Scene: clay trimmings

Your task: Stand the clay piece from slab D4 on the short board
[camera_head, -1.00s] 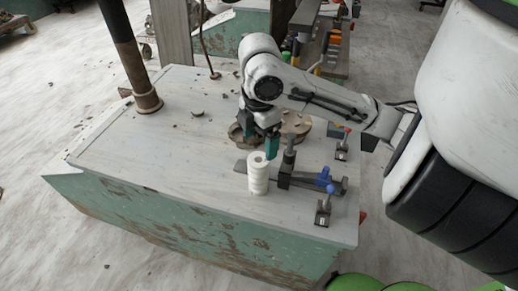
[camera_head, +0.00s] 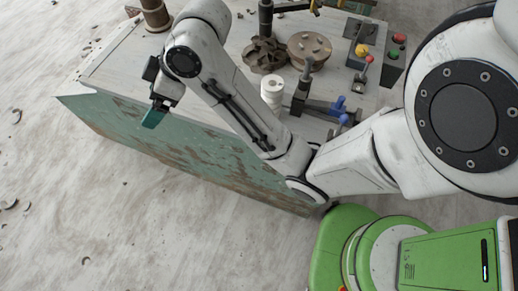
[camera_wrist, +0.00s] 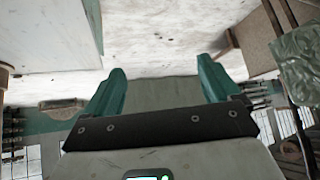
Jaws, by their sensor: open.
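My gripper (camera_head: 152,117) hangs off the near left edge of the workbench, over the floor, with its green fingers apart and empty. In the wrist view both green fingers of my gripper (camera_wrist: 160,75) show spread, with nothing between them. I cannot make out a slab marked D4, its clay piece or a short board in either view. A round brown disc (camera_head: 309,47) with small scraps on it lies on the bench. A dark brown lobed piece (camera_head: 264,56) lies beside it.
The pale bench top (camera_head: 140,62) is mostly clear at its left. A white ringed cylinder (camera_head: 272,91) and a blue-handled clamp (camera_head: 339,106) stand near its front. A control box with coloured buttons (camera_head: 395,50) is at the right. The floor at left has scattered scraps.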

